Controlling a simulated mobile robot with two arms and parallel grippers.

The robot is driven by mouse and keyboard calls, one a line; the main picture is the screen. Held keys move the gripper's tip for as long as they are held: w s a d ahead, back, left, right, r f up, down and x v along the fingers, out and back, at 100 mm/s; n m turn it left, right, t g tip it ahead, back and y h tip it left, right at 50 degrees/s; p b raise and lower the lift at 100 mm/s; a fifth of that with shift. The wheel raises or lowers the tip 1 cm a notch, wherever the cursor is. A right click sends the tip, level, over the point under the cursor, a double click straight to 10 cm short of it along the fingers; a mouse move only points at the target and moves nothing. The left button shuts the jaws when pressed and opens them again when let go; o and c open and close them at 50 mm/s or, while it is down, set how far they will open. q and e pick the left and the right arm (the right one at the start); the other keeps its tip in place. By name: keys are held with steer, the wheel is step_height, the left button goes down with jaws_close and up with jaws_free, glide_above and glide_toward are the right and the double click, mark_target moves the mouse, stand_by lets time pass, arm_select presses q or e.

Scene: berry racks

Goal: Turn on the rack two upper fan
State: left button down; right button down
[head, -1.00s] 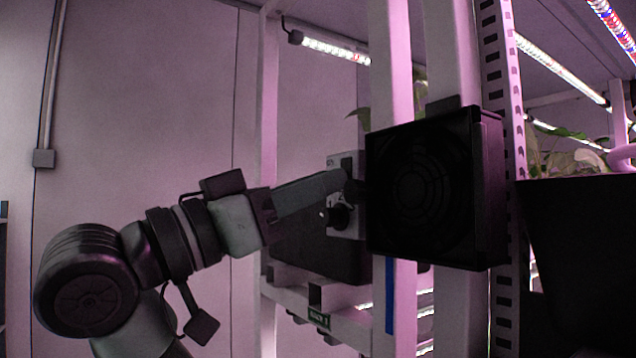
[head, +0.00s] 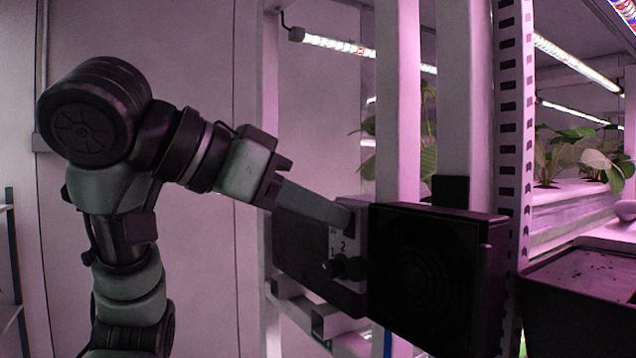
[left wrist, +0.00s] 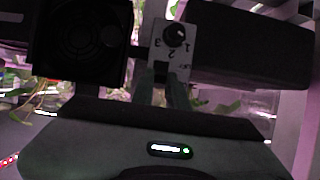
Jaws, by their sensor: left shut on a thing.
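The black square fan (head: 432,280) is mounted on the rack's white posts, and it also shows in the left wrist view (left wrist: 80,42). Beside it is a pale control panel (head: 335,238) with printed numbers and a black round knob (head: 350,268). In the left wrist view the panel (left wrist: 164,52) appears upside down, with the knob (left wrist: 174,36) at its top. My left gripper (head: 345,214) reaches in from the left to the panel's upper part. Its fingers are shut on a small dark switch, mostly hidden between the fingertips (left wrist: 162,78). My right gripper is out of view.
White rack posts (head: 398,110) and a perforated upright (head: 511,130) stand around the fan. A dark planter (head: 575,310) is at right, with plants (head: 570,155) behind. Lit light bars (head: 335,43) hang above. The wall side at left is open.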

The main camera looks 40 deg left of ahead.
arm_select(q)
steer(key=shift+w+r+g+y+p, duration=0.15)
steer(key=shift+r+g+y+p, duration=0.15)
steer(key=shift+r+g+p, duration=0.3)
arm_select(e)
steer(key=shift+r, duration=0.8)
arm_select(q)
steer(key=shift+f, duration=0.1)
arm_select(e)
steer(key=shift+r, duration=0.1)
arm_select(q)
steer(key=c, duration=1.4)
jaws_free()
steer(key=shift+w+d, duration=0.1)
steer(key=v, duration=0.7)
steer(key=shift+s+r+b, duration=0.25)
steer(key=shift+r+b, duration=0.05)
steer(key=shift+b, duration=0.1)
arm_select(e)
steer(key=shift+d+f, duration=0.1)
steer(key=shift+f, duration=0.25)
